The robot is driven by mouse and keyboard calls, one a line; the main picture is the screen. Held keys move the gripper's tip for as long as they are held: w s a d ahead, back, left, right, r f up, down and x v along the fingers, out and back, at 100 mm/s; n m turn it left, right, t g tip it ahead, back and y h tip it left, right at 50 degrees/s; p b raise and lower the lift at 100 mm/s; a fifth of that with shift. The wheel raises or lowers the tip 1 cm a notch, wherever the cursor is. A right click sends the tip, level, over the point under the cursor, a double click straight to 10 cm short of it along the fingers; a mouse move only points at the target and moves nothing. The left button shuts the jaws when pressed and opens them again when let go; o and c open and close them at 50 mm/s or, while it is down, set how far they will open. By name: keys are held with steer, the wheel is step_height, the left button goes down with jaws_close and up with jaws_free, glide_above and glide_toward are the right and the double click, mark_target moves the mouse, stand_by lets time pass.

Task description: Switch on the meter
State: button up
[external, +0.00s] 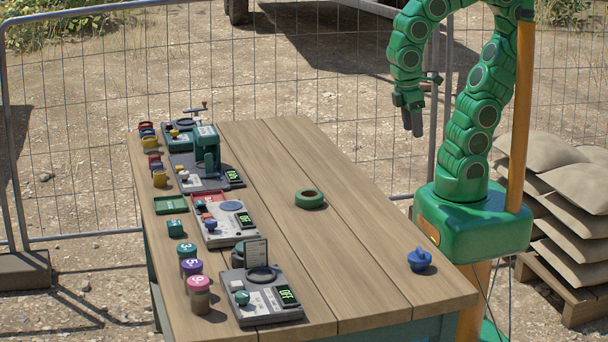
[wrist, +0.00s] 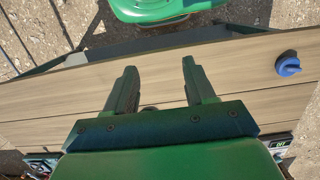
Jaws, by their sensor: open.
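Three grey devices with small green-lit displays stand along the table's left side; I cannot tell for sure which one is the meter. The front device (external: 262,303) has a teal knob (external: 242,297), a dark ring, an upright plate and a display (external: 288,297) that seems to read OFF. The middle device (external: 222,232) has a red tray, a round pad and a display. The back device (external: 200,180) carries a teal upright block and a display.
A green ring (external: 310,200) lies mid-table. A blue knobbed object (external: 420,260) sits near the right front corner. Several jars (external: 199,297) line the left edge, with a green tray (external: 170,205) and small coloured cups behind. The table's middle and right are mostly clear.

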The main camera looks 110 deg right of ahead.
steer(key=shift+w+a+r, duration=0.1)
steer(key=shift+w+r, duration=0.05)
steer(key=shift+w, duration=0.25)
steer(key=c, duration=0.5)
steer(key=shift+w+a+r, duration=0.15)
steer(key=shift+w+r, duration=0.15)
steer(key=shift+w, duration=0.3)
steer(key=shift+w+a+r, duration=0.1)
steer(key=shift+w+r, duration=0.15)
steer(key=shift+w, duration=0.35)
jaws_close()
steer(key=w+r+n+y, duration=0.1)
steer(key=w+r+y, duration=0.15)
steer(key=w, duration=1.25)
steer(key=w+r+y, duration=0.1)
steer(key=w+r, duration=0.2)
steer(key=w, duration=1.3)
steer(key=w+d+f, duration=0.3)
steer(key=w+d, duration=0.1)
steer(key=w, duration=0.3)
steer(key=w+d+f+t+y, duration=0.1)
steer(key=w+d+f, duration=0.3)
steer(key=w, duration=0.4)
steer(key=w+d+f+m, duration=0.1)
steer(key=w+d+f, duration=0.2)
steer(key=w+d, duration=0.3)
steer(key=shift+w+d+f+t+y, duration=0.3)
steer(key=shift+w+t+y, duration=0.1)
steer(key=shift+w, duration=0.6)
